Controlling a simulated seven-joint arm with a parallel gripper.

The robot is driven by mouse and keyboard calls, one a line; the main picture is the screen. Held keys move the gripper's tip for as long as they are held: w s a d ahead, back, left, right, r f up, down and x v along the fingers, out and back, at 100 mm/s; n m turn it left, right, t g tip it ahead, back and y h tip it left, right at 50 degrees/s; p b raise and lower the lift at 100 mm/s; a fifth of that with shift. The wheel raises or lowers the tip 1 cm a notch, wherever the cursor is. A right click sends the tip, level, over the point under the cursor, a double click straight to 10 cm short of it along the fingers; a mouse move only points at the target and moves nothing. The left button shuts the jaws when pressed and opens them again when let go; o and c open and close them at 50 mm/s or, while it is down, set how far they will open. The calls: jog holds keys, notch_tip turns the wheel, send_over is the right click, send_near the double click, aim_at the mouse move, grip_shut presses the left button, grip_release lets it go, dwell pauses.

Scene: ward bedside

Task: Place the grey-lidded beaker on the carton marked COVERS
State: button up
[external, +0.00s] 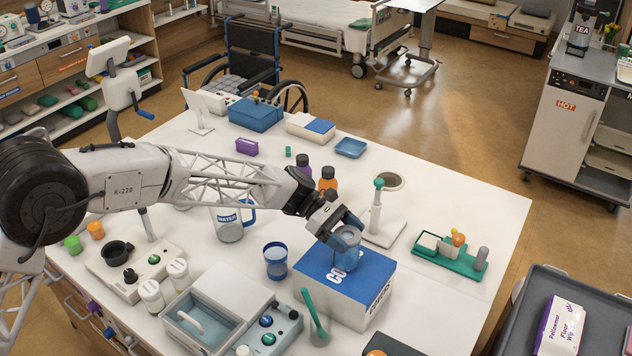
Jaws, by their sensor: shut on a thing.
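The carton marked COVERS (345,292) is a white box with a blue top, standing near the front middle of the table. Its lettering is partly covered by the beaker. My gripper (345,232) is over the carton and shut on a translucent blue beaker (346,258). The beaker is upright over the middle of the blue top. Its base looks at or very close to the surface, but I cannot tell if it touches. The fingers cover much of its upper part, so the lid's colour is hard to tell.
Another blue beaker (276,262) stands left of the carton. A green-handled brush (314,312) stands at its front. A clear water jug (230,222), dark bottles (327,181), a white stand (377,215) and a green tray (450,252) are around it. Table right of the carton is clear.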

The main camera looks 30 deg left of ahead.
jog(key=shift+f, duration=0.3)
jog(key=o, duration=1.1)
jog(key=shift+o, duration=0.2)
jog(key=shift+a+r, duration=0.1)
jog(key=shift+r, duration=0.05)
jog(key=v, duration=1.1)
jog(key=shift+a+r, duration=0.2)
jog(key=shift+a, duration=0.15)
